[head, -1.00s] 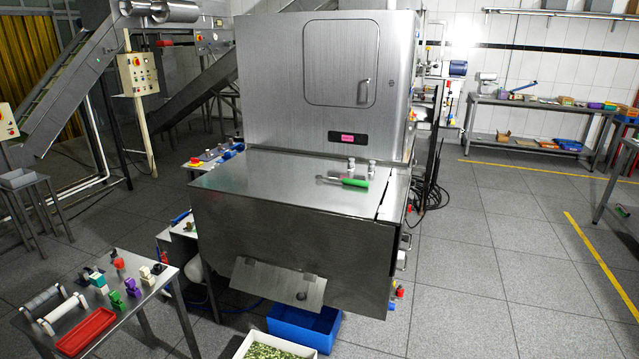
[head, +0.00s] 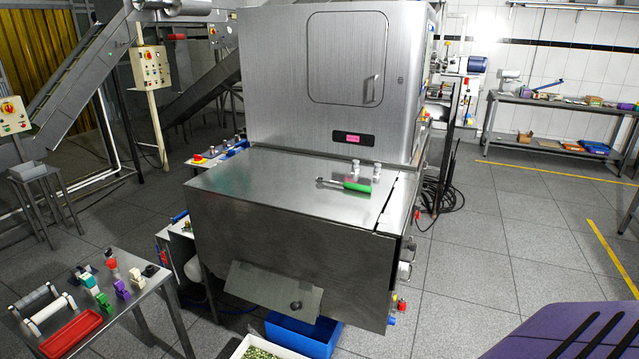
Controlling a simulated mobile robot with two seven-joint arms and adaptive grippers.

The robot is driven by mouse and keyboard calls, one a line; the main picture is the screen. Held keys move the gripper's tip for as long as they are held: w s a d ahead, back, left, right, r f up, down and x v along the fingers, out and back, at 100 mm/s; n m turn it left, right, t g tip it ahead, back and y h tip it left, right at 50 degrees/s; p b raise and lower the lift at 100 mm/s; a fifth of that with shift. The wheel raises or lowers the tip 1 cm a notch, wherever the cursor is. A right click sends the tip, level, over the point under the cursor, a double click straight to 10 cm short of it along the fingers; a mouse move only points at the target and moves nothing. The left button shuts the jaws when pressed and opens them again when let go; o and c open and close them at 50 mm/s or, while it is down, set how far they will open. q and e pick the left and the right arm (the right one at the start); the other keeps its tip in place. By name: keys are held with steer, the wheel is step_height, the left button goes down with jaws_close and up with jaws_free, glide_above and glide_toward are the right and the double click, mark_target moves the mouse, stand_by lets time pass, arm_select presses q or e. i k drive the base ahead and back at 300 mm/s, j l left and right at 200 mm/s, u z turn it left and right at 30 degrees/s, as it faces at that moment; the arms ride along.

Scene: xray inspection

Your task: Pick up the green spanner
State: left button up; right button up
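The green spanner (head: 355,187) lies flat on the steel top of the machine (head: 270,187), near its right side. Its green handle points right and its metal end points left. Two small metal knobs (head: 366,168) stand just behind it. Neither gripper shows in the head view. A purple panel with dark slots fills the lower right corner; I cannot tell what it belongs to.
A small steel table (head: 150,290) with a red tray (head: 70,333) and several small coloured parts stands at the lower left. A blue crate (head: 300,335) and a white crate sit on the floor below the machine. Open tiled floor lies to the right.

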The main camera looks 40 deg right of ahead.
mark_target(355, 186)
steer(key=l+u, duration=0.25)
steer(key=l, duration=0.25)
steer(key=l+u, duration=0.3)
steer(key=l, duration=0.25)
steer(key=l+u, duration=0.1)
steer(key=l, duration=0.25)
steer(key=k+l+u, duration=0.1)
steer(key=l, duration=0.25)
steer(key=k+l, duration=0.15)
steer(key=l, duration=0.15)
steer(key=k+l, duration=0.1)
steer(key=l, duration=0.45)
steer(key=k+l+u, duration=0.15)
steer(key=l, duration=0.4)
steer(key=i, duration=0.05)
